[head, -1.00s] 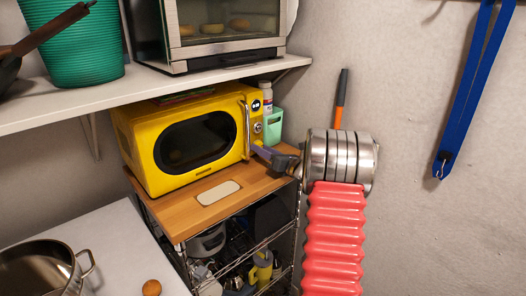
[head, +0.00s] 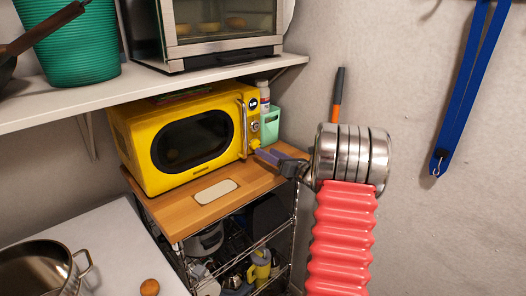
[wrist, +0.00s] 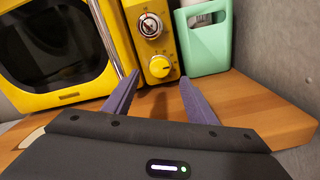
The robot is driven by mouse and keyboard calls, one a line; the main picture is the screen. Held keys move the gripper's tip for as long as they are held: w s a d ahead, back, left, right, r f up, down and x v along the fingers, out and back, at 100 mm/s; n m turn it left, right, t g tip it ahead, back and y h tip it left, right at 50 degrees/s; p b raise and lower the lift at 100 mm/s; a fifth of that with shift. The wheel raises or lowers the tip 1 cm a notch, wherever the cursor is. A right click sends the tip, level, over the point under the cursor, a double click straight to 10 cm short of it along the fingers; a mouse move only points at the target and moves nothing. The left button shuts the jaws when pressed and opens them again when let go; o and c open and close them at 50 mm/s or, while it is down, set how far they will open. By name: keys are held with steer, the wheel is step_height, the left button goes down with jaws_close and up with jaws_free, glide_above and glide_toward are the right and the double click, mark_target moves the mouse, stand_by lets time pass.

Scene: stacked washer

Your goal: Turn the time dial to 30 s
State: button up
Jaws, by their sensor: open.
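The yellow microwave (head: 195,140) stands on a wooden board with its door shut. Its control panel, right of the silver handle, shows in the wrist view with a silver-rimmed upper dial (wrist: 150,26) and a round yellow lower knob (wrist: 160,67). The knob carries a pointer mark. The scale marks are too small to read, and I cannot tell which one sets the time. My gripper (wrist: 160,78) is open and empty, its purple fingers pointing at the panel below and either side of the lower knob, apparently apart from it. In the head view, my gripper (head: 267,156) is just right of the panel's bottom.
A mint-green container (wrist: 204,40) stands close right of the microwave. The wooden board (head: 180,216) lies under it. A shelf (head: 190,87) with a toaster oven is overhead. The grey wall bounds the right side.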

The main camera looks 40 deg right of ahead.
steer(key=s, duration=0.8)
steer(key=shift+s, duration=0.4)
